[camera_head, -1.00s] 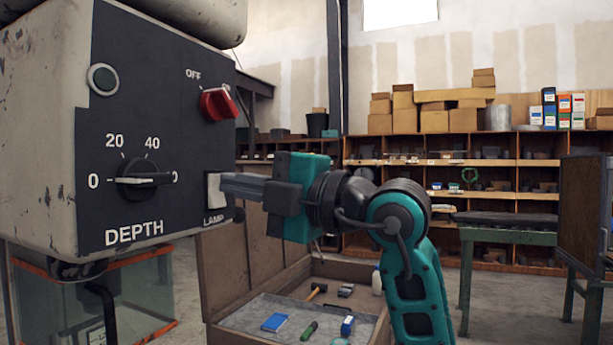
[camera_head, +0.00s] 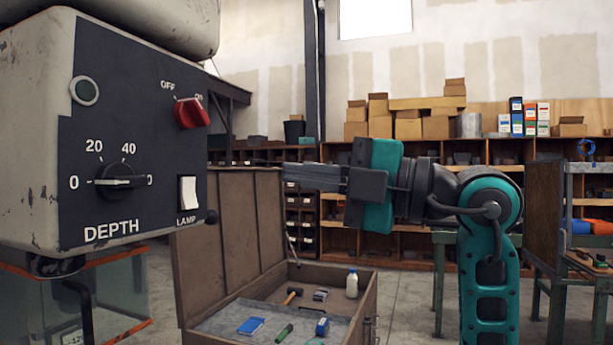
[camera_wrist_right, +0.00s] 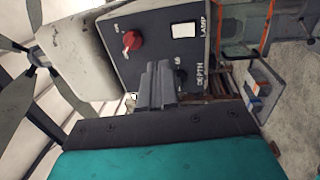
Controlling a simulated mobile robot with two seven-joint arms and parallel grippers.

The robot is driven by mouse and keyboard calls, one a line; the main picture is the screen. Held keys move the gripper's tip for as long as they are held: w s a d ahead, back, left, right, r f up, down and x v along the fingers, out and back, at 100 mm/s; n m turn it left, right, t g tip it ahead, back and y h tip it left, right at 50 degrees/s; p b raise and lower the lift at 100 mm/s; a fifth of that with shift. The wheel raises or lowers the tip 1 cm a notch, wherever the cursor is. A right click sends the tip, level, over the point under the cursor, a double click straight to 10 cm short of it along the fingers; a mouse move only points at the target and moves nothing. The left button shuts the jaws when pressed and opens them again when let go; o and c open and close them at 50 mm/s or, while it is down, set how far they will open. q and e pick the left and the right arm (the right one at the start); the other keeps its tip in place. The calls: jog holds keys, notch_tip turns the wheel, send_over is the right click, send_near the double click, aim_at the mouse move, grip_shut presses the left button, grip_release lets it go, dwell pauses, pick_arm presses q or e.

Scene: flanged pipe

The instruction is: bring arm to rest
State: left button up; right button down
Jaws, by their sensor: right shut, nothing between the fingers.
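My right gripper (camera_head: 268,172) is shut and empty, pointing left in the head view at about the height of the lamp switch. A gap separates its fingertips from the control box (camera_head: 60,205). The white lamp switch (camera_head: 188,193), the red knob (camera_head: 192,113) and the black depth knob (camera_head: 122,182) show on the box's dark panel. In the right wrist view the shut fingers (camera_wrist_right: 157,85) point toward the panel, in front of part of it, and the lamp switch (camera_wrist_right: 183,30) is in sight. My left gripper is in neither view.
A glass tank (camera_head: 110,300) is under the control box. Shelves (camera_head: 440,150) with cartons line the back wall. A green bench and a dark panel stand at the right.

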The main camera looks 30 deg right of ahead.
dwell(0.4)
jog(key=w+a+f+n+g+y, duration=0.1)
jog(key=a+f+n+g+y, duration=0.1)
jog(key=a+f+g+y, duration=0.5)
jog(key=w+d+f+m+t+h, duration=0.2)
jog(key=f+m+t+h, duration=0.45)
jog(key=f+m, duration=0.5)
jog(key=w+d+f+m+t+h, duration=0.25)
jog(key=f+m+t+h, duration=0.4)
jog(key=f, duration=0.85)
jog(key=s+a+f+m+g+h, duration=0.1)
jog(key=s+f, duration=0.4)
jog(key=f, duration=0.5)
jog(key=s+a+f+m+g+h, duration=0.1)
jog(key=s+f+m+g, duration=0.2)
jog(key=f, duration=0.7)
jog(key=s+f+m+g+h, duration=0.2)
jog(key=s+f+m+g, duration=0.1)
jog(key=s+f+g, duration=0.3)
notch_tip(320, 180, down, 4)
jog(key=shift+s+a+f, duration=0.1)
jog(key=shift+s+a, duration=0.3)
jog(key=shift+s, duration=0.7)
